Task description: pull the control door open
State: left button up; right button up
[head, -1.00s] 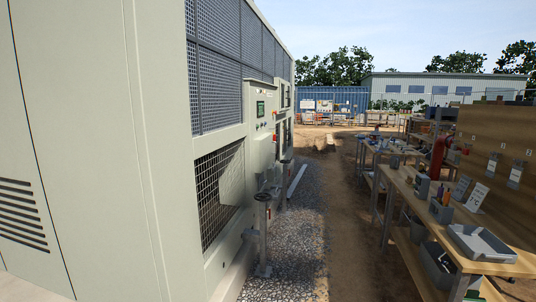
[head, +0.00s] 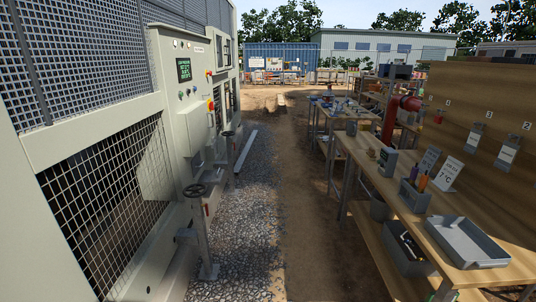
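The control door appears to be the pale panel (head: 180,92) on the side of the chiller at left. It carries a green-lit display (head: 184,69), small buttons and a red knob on yellow (head: 211,105). I see it at a steep angle, and it looks shut. Its handle is too small to make out. Neither of my grippers is in view.
A valve stand with a handwheel (head: 194,190) rises from the gravel beside the chiller, with another farther on. A gravel and dirt lane (head: 280,190) runs clear ahead.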

aim_at(199, 126)
jog(key=i+z, duration=0.1)
jog(key=i, duration=0.8)
jog(key=i+z, duration=0.1)
jog(key=i, duration=0.8)
jog(key=i+j, duration=0.15)
jog(key=i, duration=0.75)
jog(key=l+z, duration=0.05)
